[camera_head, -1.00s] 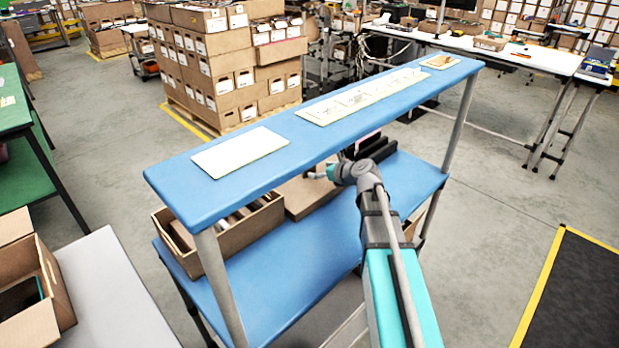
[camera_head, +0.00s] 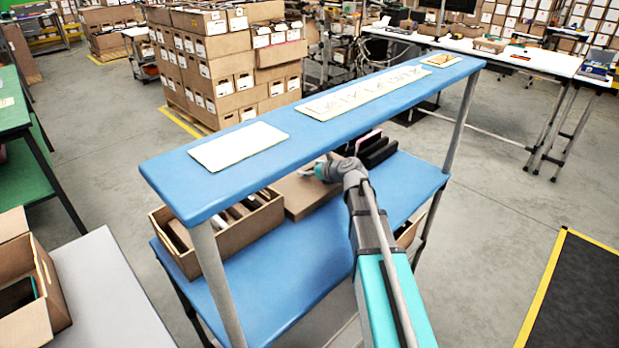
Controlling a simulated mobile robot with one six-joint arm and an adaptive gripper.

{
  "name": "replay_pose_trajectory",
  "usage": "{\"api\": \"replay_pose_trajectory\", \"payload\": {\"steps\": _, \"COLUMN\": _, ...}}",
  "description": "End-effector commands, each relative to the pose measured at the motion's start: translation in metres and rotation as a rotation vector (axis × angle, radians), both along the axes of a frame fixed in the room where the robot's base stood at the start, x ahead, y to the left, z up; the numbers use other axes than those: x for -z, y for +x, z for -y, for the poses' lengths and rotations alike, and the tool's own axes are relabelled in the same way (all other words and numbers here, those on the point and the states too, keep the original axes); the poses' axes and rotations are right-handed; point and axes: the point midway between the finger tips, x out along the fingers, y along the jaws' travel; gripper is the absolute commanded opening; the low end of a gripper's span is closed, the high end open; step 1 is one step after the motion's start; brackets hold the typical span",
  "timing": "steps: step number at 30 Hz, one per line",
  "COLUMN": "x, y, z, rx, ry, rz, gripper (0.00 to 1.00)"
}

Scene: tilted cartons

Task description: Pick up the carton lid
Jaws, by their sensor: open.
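A flat brown cardboard piece (camera_head: 298,200), which looks like the carton lid, lies on the lower blue shelf (camera_head: 315,258). It is to the right of an open carton (camera_head: 224,236), and its far part is hidden under the upper shelf. My gripper (camera_head: 305,172) is open, small in view, and points left. In the picture it appears just above the far part of the lid. I cannot tell whether it touches it. My arm reaches in from the lower right between the two shelves.
The upper blue shelf (camera_head: 225,190) hangs over the lid, with posts at its left (camera_head: 217,280) and right (camera_head: 457,125). Black items (camera_head: 376,153) stand right of my gripper. The front right of the lower shelf is clear. Another open carton (camera_head: 35,290) stands at the left.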

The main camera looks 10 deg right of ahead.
Motion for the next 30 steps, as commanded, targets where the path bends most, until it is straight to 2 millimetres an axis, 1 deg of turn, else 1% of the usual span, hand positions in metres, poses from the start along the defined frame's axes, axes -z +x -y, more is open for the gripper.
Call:
{"api": "replay_pose_trajectory", "payload": {"steps": 4, "x": 0.0001, "y": -0.0001, "z": 0.0001, "rx": 0.0, "ry": 0.0, "rz": 0.0, "gripper": 1.0}}
{"api": "replay_pose_trajectory", "payload": {"steps": 8, "x": 0.0001, "y": -0.0001, "z": 0.0001, "rx": 0.0, "ry": 0.0, "rz": 0.0, "gripper": 0.76}}
{"api": "replay_pose_trajectory", "payload": {"steps": 9, "x": 0.0001, "y": -0.0001, "z": 0.0002, "rx": 0.0, "ry": 0.0, "rz": 0.0, "gripper": 0.68}}
{"api": "replay_pose_trajectory", "payload": {"steps": 11, "x": 0.0001, "y": -0.0001, "z": 0.0002, "rx": 0.0, "ry": 0.0, "rz": 0.0, "gripper": 0.57}}
{"api": "replay_pose_trajectory", "payload": {"steps": 12, "x": 0.0001, "y": -0.0001, "z": 0.0002, "rx": 0.0, "ry": 0.0, "rz": 0.0, "gripper": 0.5}}
{"api": "replay_pose_trajectory", "payload": {"steps": 14, "x": 0.0001, "y": -0.0001, "z": 0.0002, "rx": 0.0, "ry": 0.0, "rz": 0.0, "gripper": 0.39}}
{"api": "replay_pose_trajectory", "payload": {"steps": 15, "x": 0.0, "y": 0.0, "z": 0.0002, "rx": 0.0, "ry": 0.0, "rz": 0.0, "gripper": 0.31}}
{"api": "replay_pose_trajectory", "payload": {"steps": 16, "x": 0.0, "y": 0.0, "z": 0.0002, "rx": 0.0, "ry": 0.0, "rz": 0.0, "gripper": 0.27}}
{"api": "replay_pose_trajectory", "payload": {"steps": 24, "x": -0.001, "y": -0.0001, "z": 0.0003, "rx": 0.0, "ry": 0.0, "rz": 0.0, "gripper": 0.27}}
{"api": "replay_pose_trajectory", "payload": {"steps": 30, "x": -0.0071, "y": -0.0001, "z": 0.0004, "rx": 0.0, "ry": 0.0, "rz": 0.0, "gripper": 0.27}}
